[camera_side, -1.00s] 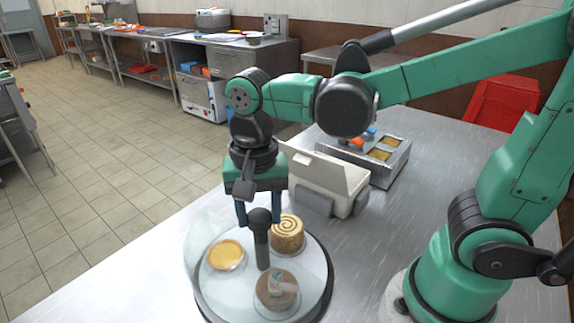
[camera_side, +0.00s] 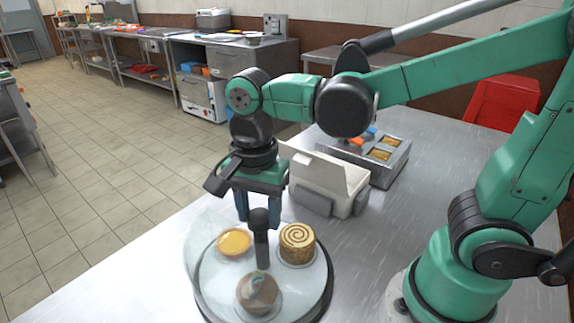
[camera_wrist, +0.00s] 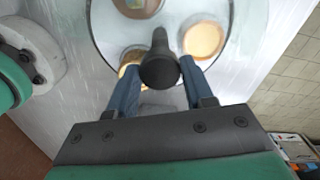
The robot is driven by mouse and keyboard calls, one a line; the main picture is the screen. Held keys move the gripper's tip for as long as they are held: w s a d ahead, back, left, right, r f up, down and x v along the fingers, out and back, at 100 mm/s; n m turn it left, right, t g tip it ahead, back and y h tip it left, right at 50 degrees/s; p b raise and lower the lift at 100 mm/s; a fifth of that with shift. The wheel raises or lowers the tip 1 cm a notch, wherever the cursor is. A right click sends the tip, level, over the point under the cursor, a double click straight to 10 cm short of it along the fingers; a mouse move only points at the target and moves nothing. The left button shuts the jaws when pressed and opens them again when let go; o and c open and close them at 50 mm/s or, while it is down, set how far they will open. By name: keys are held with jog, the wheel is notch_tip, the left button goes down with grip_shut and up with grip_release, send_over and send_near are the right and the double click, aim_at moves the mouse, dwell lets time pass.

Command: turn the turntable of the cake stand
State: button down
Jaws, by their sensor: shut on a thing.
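The cake stand's round glass turntable (camera_side: 221,289) lies on the steel table and carries a spiral-topped roll cake (camera_side: 297,244), a yellow tart (camera_side: 234,242) and a brown cake (camera_side: 257,293). A dark upright post with a round knob (camera_side: 259,222) rises from its middle. My gripper (camera_side: 259,220) is over the turntable, its blue fingers shut around the knob. In the wrist view the fingers reach in from both sides of the knob (camera_wrist: 160,70), with the turntable (camera_wrist: 208,14) beneath. The finger contact is partly hidden.
A white holder (camera_side: 330,180) stands behind the turntable, close to my gripper. A metal tray unit with food wells (camera_side: 375,160) is farther back. The table's left edge is near the turntable; the table to its right is clear up to my base.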

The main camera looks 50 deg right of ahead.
jog(key=shift+m, duration=0.4)
dwell(0.4)
jog(key=shift+c, duration=1.7)
grip_release()
jog(key=shift+r, duration=2.85)
